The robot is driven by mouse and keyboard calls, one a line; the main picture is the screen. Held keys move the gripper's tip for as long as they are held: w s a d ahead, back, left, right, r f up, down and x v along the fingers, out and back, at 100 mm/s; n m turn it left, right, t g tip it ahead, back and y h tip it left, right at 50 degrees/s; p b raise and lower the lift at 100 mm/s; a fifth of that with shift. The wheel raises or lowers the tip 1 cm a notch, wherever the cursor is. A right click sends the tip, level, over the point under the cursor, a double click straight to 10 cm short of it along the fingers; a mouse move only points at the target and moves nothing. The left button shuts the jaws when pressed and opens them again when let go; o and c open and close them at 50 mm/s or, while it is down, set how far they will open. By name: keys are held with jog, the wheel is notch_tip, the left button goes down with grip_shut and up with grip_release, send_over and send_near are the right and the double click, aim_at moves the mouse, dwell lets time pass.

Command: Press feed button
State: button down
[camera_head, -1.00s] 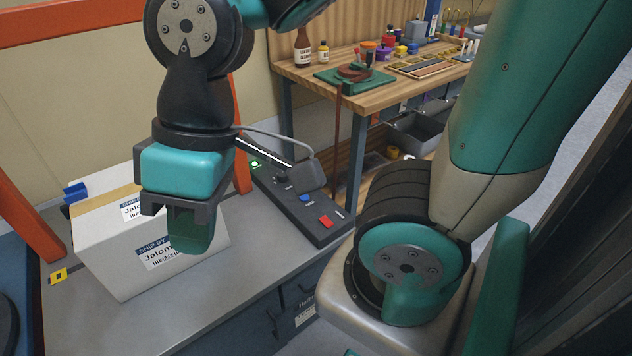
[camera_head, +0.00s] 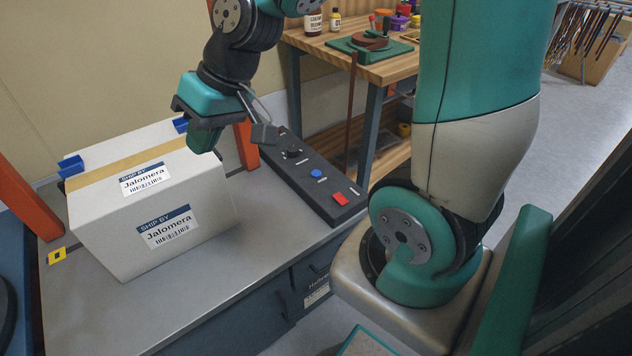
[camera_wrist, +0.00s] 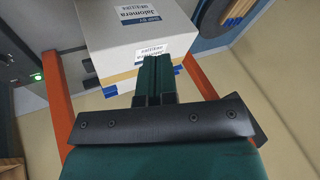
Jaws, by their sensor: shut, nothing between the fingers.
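The dark control panel (camera_head: 312,186) lies on the grey bench right of the carton. I cannot read which button is the feed button. My gripper (camera_head: 203,142) is shut and empty, pointing down near the carton's back right top edge, left of the panel and apart from its buttons. In the wrist view the shut green fingers (camera_wrist: 155,78) show before the carton, and a lit green light (camera_wrist: 36,76) shows at the left edge.
The white carton (camera_head: 120,222) with Jalomera labels fills the bench's left half. Orange posts (camera_head: 28,200) stand by it. A yellow tag (camera_head: 57,256) lies at the bench's left. A wooden workbench (camera_head: 385,68) stands behind. Bare bench (camera_head: 235,275) is in front.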

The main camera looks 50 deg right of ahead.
jog(key=w+d+f+m+t+h+b, duration=0.1)
jog(key=w+d+f+m+t+b, duration=0.15)
jog(key=w+d+f, duration=0.4)
jog(key=w+d+f+m+t+h+b, duration=0.1)
jog(key=d+f+m, duration=0.25)
jog(key=d, duration=0.55)
jog(key=m+t+h+b, duration=0.2)
jog(key=m+h+b, duration=0.2)
jog(key=m, duration=0.2)
send_over(318, 172)
notch_tip(318, 172, down, 11)
jog(key=shift+f, duration=0.15)
jog(key=shift+f, duration=0.15)
notch_tip(318, 172, down, 9)
jog(key=b, duration=0.7)
jog(key=shift+r, duration=0.2)
jog(key=shift+f+b, duration=0.3)
jog(key=shift+f, duration=0.05)
